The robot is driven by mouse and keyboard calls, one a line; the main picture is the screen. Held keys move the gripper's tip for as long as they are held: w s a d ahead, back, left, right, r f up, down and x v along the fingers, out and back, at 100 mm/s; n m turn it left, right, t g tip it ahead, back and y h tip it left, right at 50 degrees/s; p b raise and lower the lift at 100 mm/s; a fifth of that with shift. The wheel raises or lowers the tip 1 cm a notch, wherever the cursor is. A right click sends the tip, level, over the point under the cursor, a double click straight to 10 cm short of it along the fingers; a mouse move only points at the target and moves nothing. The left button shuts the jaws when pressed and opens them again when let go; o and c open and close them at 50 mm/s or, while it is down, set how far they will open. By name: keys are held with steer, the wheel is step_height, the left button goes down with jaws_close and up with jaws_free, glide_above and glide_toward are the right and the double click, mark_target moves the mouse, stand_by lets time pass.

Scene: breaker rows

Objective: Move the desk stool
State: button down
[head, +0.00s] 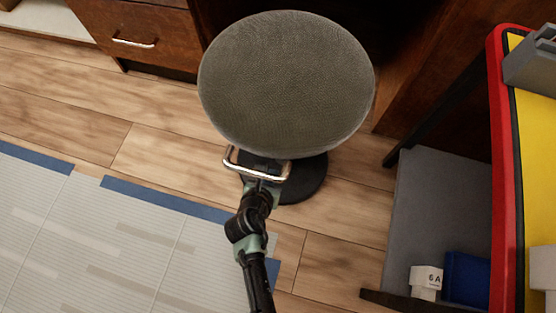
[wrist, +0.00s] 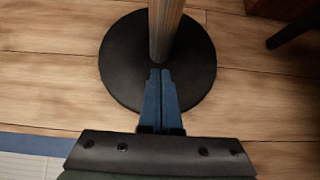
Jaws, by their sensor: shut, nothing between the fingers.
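The desk stool (head: 286,82) has a round grey-brown seat, seen from above in the head view, in front of a dark wooden desk. Its round black base (head: 306,182) shows partly below the seat. In the wrist view the base (wrist: 118,60) and the upright metal post (wrist: 163,30) stand straight ahead. My gripper (wrist: 157,72) is shut and empty, its blue fingers together, pointing at the foot of the post over the base. I cannot tell whether the fingertips touch the post. In the head view the fingertips are hidden under the seat.
The desk's drawer front (head: 150,35) is at the upper left. A grey shelf (head: 430,205) with a white box (head: 426,280) and a blue box (head: 465,278) stands at the right, beside a red-edged yellow top (head: 535,160). A pale rug (head: 90,240) with blue edging lies at lower left. Wood floor is clear left of the stool.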

steer(key=w+d+f+b, duration=0.2)
steer(key=w+b, duration=0.2)
steer(key=w, duration=0.1)
steer(key=shift+w, duration=0.35)
steer(key=shift+r, duration=0.1)
